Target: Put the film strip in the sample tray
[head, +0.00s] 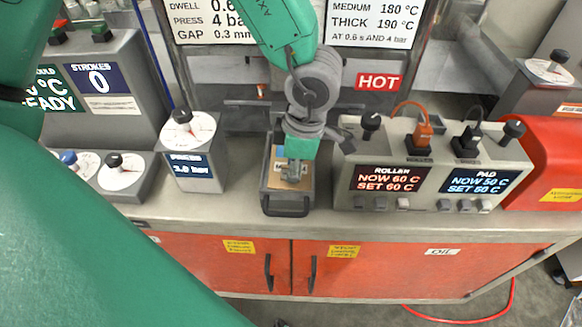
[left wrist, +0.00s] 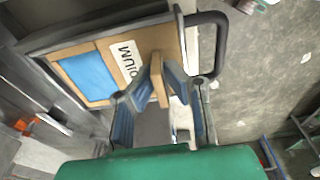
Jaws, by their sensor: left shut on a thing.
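The film strip (head: 304,181) is a tan card with a blue patch and a white label ending in "DIUM". It also shows in the left wrist view (left wrist: 113,68). It lies flat within the walls of the dark sample tray (head: 267,192), whose rim and black handle show in the left wrist view (left wrist: 212,22). My left gripper (head: 293,172) is over the tray, pointing down. In the left wrist view its fingers (left wrist: 162,88) are closed on an upright tan tab of the strip. Whether the card touches the tray floor cannot be told. My right gripper is out of view.
A press gauge box (head: 190,150) stands left of the tray and a roller and pad heater unit (head: 430,165) close on its right. A HOT-marked press (head: 378,82) is behind. The bench front edge (head: 330,227) is clear.

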